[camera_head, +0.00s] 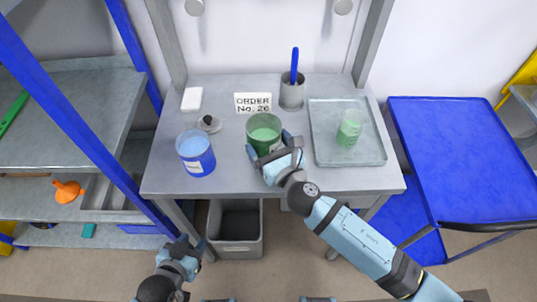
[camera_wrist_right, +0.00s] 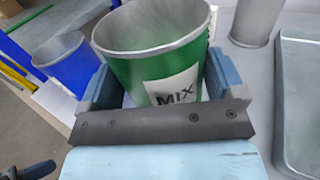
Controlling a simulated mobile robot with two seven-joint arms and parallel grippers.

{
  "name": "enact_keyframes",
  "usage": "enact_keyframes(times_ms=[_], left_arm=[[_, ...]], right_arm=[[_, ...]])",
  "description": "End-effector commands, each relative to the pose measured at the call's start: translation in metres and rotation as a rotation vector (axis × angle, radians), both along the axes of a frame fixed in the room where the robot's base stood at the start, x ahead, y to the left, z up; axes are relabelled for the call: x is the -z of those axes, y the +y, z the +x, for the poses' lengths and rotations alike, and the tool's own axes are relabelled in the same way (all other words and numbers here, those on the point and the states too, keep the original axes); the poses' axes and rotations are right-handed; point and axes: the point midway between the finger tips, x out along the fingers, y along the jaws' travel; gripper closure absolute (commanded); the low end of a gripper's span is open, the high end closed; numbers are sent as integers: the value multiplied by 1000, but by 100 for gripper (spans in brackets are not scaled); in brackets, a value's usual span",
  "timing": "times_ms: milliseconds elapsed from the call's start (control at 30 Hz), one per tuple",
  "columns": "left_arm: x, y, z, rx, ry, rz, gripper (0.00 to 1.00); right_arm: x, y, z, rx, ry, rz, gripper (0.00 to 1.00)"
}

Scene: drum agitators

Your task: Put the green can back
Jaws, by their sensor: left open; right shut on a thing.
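The green can (camera_head: 264,128) is on or just above the grey worktable (camera_head: 230,180), near its middle; I cannot tell if it touches the top. It is open at the top, with green inside and a "MIX" label in the right wrist view (camera_wrist_right: 150,65). My right gripper (camera_head: 272,146) is shut on the green can, with one finger on each side of it; the fingers also show in the right wrist view (camera_wrist_right: 160,90). My left gripper (camera_head: 188,247) is open and empty, low in front of the table's left side.
A blue can (camera_head: 196,158) stands left of the green can. A metal tray (camera_head: 325,155) holds a clear cup with green contents (camera_head: 350,127). A cup with a blue-handled tool (camera_head: 292,92) and an order sign (camera_head: 253,103) stand behind. A grey bin (camera_head: 236,230) sits below. A blue cart (camera_head: 437,150) stands right.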

Motion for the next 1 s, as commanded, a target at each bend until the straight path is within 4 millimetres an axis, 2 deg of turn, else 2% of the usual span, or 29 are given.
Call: enact_keyframes(times_ms=[100, 233, 667, 700, 733, 767, 1000], left_arm=[[9, 0, 1, -1, -5, -1, 57], [14, 1, 1, 0, -5, 0, 57], [19, 1, 1, -1, -1, 2, 57], [19, 1, 1, -1, -1, 2, 57], [19, 1, 1, -1, -1, 2, 57], [19, 1, 0, -1, -1, 2, 57], [17, 1, 0, -1, 0, 2, 57]], right_arm=[[23, 0, 0, 1, 3, 0, 50], [37, 0, 0, 1, 2, 0, 50], [42, 0, 0, 0, 0, -1, 50], [43, 0, 0, 0, 1, -2, 9], [42, 0, 0, 0, 1, -2, 3], [42, 0, 0, 0, 1, -2, 0], [39, 0, 0, 0, 2, -1, 0]])
